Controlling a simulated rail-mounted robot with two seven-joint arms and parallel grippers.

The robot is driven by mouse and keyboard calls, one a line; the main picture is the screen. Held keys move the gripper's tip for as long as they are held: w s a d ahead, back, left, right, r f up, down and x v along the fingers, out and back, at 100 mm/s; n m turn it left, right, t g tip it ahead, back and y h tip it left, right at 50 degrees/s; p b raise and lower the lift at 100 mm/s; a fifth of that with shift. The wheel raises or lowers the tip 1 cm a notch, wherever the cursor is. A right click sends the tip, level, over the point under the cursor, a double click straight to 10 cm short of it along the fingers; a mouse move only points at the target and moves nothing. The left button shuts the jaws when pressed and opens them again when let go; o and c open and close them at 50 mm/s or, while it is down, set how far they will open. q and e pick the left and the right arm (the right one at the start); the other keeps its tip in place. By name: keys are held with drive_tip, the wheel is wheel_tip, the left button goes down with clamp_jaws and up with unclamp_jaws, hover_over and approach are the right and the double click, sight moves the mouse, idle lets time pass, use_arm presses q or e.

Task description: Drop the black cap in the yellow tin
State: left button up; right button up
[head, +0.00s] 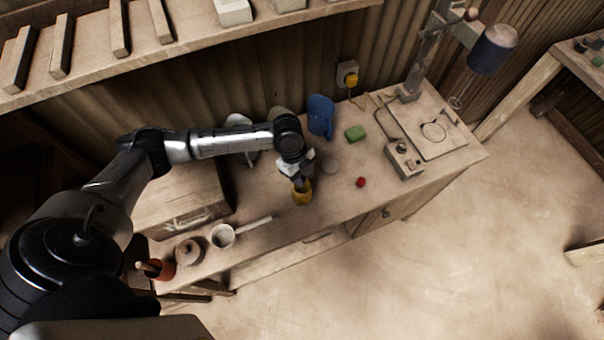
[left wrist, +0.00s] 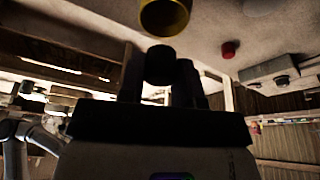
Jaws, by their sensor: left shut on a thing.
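The yellow tin (head: 302,194) stands on the workbench near its front edge. In the left wrist view the tin (left wrist: 165,16) is at the top, with its round opening partly cut off by the frame edge. My left gripper (head: 299,180) is over the tin in the head view. In the left wrist view its fingers (left wrist: 160,78) are shut on the black cap (left wrist: 160,62), a dark round thing just short of the tin's rim. The cap cannot be made out in the head view. My right gripper is in neither view.
A pan (head: 223,236) with a long handle is on the left. A shelf (head: 200,56) runs above the bench.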

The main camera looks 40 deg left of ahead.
use_arm(q)
wheel_tip(320, 180, down, 5)
drive_tip(key=b, duration=0.3)
idle(0.4)
drive_tip(key=shift+a, duration=0.1)
drive_tip(key=shift+s+f, duration=0.1)
drive_tip(key=shift+f, duration=0.2)
drive_tip(key=o, duration=0.8)
drive_tip(key=shift+o, duration=0.9)
drive_tip(key=v, duration=1.3)
drive_tip(key=shift+w+r, duration=0.25)
drive_tip(key=shift+r, duration=0.1)
drive_tip(key=shift+a+r, duration=0.1)
drive_tip(key=shift+r, duration=0.5)
